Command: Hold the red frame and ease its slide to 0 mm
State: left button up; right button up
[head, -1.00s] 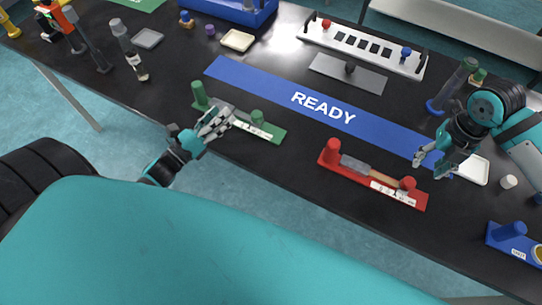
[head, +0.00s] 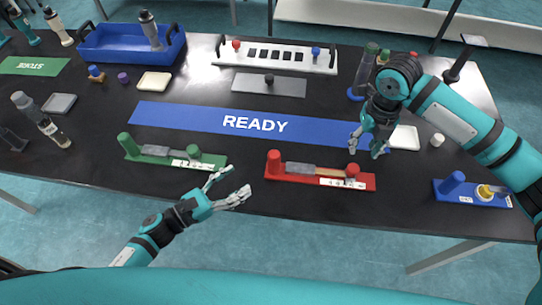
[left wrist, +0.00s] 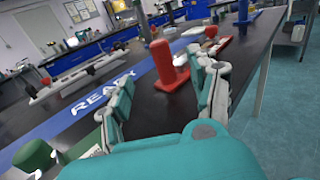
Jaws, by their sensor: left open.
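The red frame (head: 282,178) lies on the black table in front of the blue READY strip. It has a red post at its left end, a grey slide (head: 302,169) along it and a red knob (head: 352,170) near its right end by a white scale label. My left gripper (head: 227,185) is open and empty, left of the red frame near the table's front edge. In the left wrist view the red post (left wrist: 165,62) stands ahead between the open fingers (left wrist: 165,95), apart from them. My right gripper (head: 366,147) hangs above the table behind the red frame's right end, apparently empty.
A green frame (head: 150,153) lies left of the red one, and a blue frame (head: 470,194) lies at the right. The READY strip (head: 190,117) runs behind. A white tray (head: 405,137) and a white cylinder (head: 437,140) stand near my right gripper. The table's front edge is close.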

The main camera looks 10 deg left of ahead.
aim_at(269, 160)
pick_arm(q)
jog(key=x, duration=1.3)
jog(key=shift+w+d, duration=0.1)
jog(key=shift+w, duration=0.05)
grip_shut()
dwell(0.6)
